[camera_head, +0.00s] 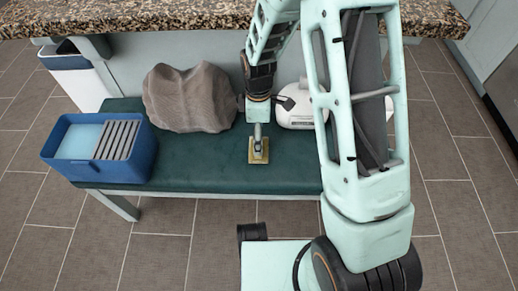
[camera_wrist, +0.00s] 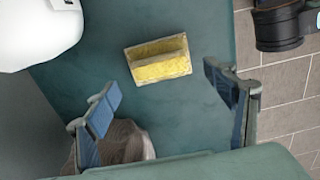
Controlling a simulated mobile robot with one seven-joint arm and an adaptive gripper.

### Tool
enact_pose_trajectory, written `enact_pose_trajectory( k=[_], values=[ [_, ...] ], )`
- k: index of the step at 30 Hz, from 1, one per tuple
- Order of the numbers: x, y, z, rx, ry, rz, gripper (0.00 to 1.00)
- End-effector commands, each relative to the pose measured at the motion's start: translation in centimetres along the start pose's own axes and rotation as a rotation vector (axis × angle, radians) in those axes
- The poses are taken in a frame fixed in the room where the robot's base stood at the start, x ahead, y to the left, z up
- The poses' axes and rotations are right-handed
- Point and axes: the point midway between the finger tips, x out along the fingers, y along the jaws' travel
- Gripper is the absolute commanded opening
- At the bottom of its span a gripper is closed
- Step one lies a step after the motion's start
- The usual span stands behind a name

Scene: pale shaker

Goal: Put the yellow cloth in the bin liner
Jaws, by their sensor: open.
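The yellow cloth (camera_head: 260,157) lies on the dark green bench top (camera_head: 215,172), near its middle. In the wrist view the yellow cloth (camera_wrist: 158,68) looks like a small folded block. My gripper (camera_head: 257,137) points down above it, open and empty. In the wrist view my gripper (camera_wrist: 162,85) has its two fingers spread wide, with the cloth between and slightly beyond the tips. A white bin (camera_head: 88,85) with a blue rim and dark inside stands behind the bench at the left. I cannot clearly tell a liner in it.
A grey-brown lumpy bag (camera_head: 188,98) sits on the bench left of my gripper. A blue tub (camera_head: 118,172) with a grey ribbed insert stands at the bench's left end. A white rounded object (camera_head: 297,117) is at the right. A granite counter (camera_head: 150,17) overhangs the back.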

Motion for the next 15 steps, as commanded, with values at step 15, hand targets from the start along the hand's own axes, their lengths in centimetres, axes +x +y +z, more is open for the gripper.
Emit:
enact_pose_trajectory(
  k=[15],
  values=[
    [5.1,0.2,0.0,0.001,0.0,0.003,0.77]
  ],
)
